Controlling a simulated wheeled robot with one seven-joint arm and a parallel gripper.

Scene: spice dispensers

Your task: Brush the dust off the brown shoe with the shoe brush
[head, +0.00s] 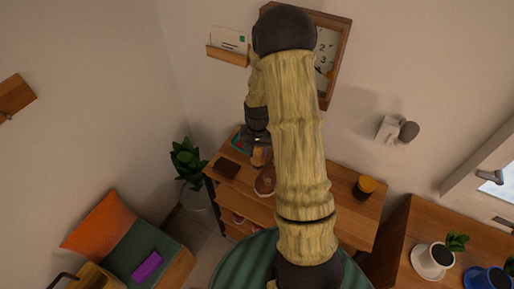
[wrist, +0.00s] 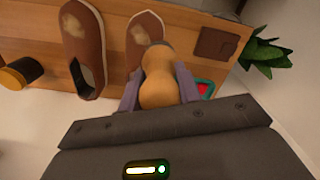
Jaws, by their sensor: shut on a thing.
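My gripper (wrist: 158,86) is shut on the shoe brush (wrist: 158,78), whose rounded wooden body sits between the fingers in the wrist view. In the head view my gripper (head: 259,146) is over the dresser, above a brown shoe (head: 265,182); my arm hides the other.
A plant (head: 187,160) stands left. The wall is behind.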

